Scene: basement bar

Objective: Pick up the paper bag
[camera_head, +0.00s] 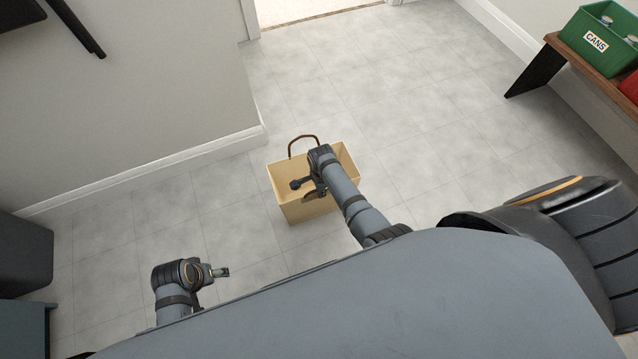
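The tan paper bag (310,210) stands upright on the tiled floor in the middle of the view, its top open. One brown handle (303,138) arches up from its far side. My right gripper (304,190) is over the bag's opening, near its front side. A brown piece, perhaps the near handle, shows beside the fingers. The arm hides part of the bag, and I cannot tell whether the fingers hold anything. My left gripper (222,272) is low at the left, apart from the bag, with nothing seen in it; its finger opening is too small to judge.
A wall with a white baseboard (150,170) runs behind and left of the bag. A wooden bench (580,60) at the upper right bears a green cans crate (597,42) and a red item. Dark furniture (22,258) stands at the left. Floor around the bag is clear.

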